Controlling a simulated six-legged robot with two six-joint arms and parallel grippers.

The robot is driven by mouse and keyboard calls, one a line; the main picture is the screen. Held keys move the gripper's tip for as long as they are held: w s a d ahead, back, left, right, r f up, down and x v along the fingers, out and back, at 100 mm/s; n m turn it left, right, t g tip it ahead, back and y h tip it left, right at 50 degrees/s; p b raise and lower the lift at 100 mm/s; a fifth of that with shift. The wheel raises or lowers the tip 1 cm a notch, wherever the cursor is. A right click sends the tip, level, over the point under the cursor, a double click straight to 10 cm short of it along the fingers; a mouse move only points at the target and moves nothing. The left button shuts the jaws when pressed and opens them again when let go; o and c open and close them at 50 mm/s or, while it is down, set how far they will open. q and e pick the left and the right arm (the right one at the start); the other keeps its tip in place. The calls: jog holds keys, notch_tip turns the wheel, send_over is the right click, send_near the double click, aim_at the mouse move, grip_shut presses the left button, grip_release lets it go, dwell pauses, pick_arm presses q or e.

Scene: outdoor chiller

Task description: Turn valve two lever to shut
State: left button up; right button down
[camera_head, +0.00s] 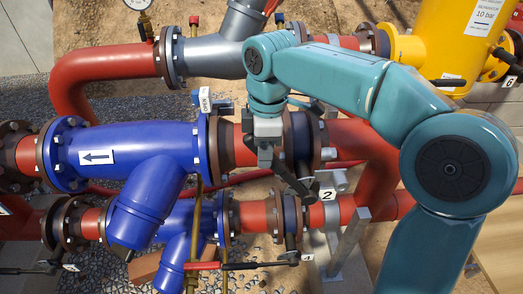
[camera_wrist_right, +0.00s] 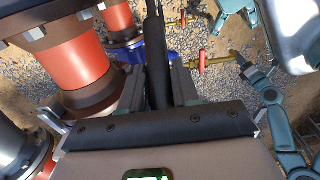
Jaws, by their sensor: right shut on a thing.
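Valve two is a dark flanged body (camera_head: 301,135) in the upper-middle red pipe, with a white "2" label (camera_head: 327,194) beside it. Its dark lever (camera_head: 291,179) slants from lower right up to my right gripper (camera_head: 270,157). In the right wrist view the black lever (camera_wrist_right: 155,50) runs up between the two fingers of my right gripper (camera_wrist_right: 158,88), which is shut on it. The gripper hides part of the lever in the head view. My left gripper does not show.
A blue strainer (camera_head: 150,150) with an arrow label lies left of the valve. Below, a red-handled lever (camera_head: 245,265) lies across the lower pipe. A yellow pipe (camera_head: 440,45) stands upper right. A brass tap with a red handle (camera_wrist_right: 205,61) shows in the wrist view.

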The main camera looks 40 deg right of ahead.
jog(key=s+d+r+t+y+b, duration=0.3)
jog(key=s+d+y, duration=0.3)
jog(key=d, duration=0.4)
jog(key=shift+s+d+r+t+b, duration=0.15)
jog(key=shift+s+d+t+b, duration=0.15)
jog(key=shift+b, duration=0.25)
jog(key=shift+w, duration=0.1)
jog(key=c, duration=0.9)
grip_release()
